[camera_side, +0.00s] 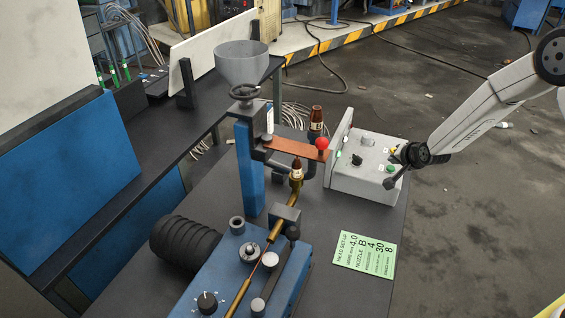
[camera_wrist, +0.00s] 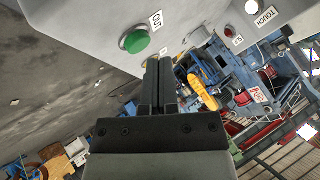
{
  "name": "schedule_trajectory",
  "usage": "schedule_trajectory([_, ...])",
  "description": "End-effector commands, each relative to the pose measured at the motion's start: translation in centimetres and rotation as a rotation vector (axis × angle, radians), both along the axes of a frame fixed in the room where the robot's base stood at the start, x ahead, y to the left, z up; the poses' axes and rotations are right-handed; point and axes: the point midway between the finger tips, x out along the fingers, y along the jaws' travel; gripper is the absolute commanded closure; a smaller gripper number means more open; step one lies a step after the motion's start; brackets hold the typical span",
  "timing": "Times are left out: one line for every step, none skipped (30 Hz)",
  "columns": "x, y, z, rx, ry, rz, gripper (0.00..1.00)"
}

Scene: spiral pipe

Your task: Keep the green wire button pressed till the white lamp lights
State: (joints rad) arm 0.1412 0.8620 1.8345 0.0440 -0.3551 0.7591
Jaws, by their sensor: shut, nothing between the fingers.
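The grey control box (camera_side: 352,182) stands on the dark table in the side view. A round green button in a pale ring (camera_wrist: 135,41) is on its face in the wrist view, beside a small label. My gripper (camera_wrist: 159,62) is shut and empty, its fingertips just right of and below the button in that view. In the side view my gripper (camera_side: 389,184) is at the box's right end. I cannot tell whether the fingertips touch the button.
A black knob (camera_side: 357,159) is on the box. Left of the box stand a blue column (camera_side: 250,165) with a funnel (camera_side: 242,62), and a red ball (camera_side: 322,143) on an orange arm. A green setup card (camera_side: 364,255) lies on the table in front. Open floor lies to the right.

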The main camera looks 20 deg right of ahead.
Motion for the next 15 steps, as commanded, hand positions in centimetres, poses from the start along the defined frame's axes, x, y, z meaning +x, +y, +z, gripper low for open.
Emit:
schedule_trajectory([-0.01,0.00,0.01,0.000,0.000,0.000,1.00])
schedule_trajectory([-0.01,0.00,0.01,0.000,0.000,0.000,1.00])
schedule_trajectory([-0.01,0.00,0.01,0.000,0.000,0.000,1.00])
schedule_trajectory([-0.01,0.00,0.01,0.000,0.000,0.000,1.00])
schedule_trajectory([-0.01,0.00,0.01,0.000,0.000,0.000,1.00])
schedule_trajectory([-0.01,0.00,0.01,0.000,0.000,0.000,1.00])
schedule_trajectory([-0.01,0.00,0.01,0.000,0.000,0.000,1.00])
schedule_trajectory([0.00,0.00,0.02,0.000,0.000,0.000,1.00])
schedule_trajectory([0.00,0.00,0.06,0.000,0.000,0.000,1.00])
schedule_trajectory([0.01,0.00,0.11,0.000,0.000,0.000,1.00])
schedule_trajectory([0.01,0.00,0.19,0.000,0.000,0.000,1.00])
schedule_trajectory([0.02,0.00,0.32,0.000,0.000,0.000,1.00])
schedule_trajectory([0.02,0.00,0.44,0.000,0.000,0.000,1.00])
schedule_trajectory([0.02,0.00,0.58,0.000,0.000,0.000,1.00])
schedule_trajectory([0.02,0.00,0.81,0.000,0.000,0.000,1.00])
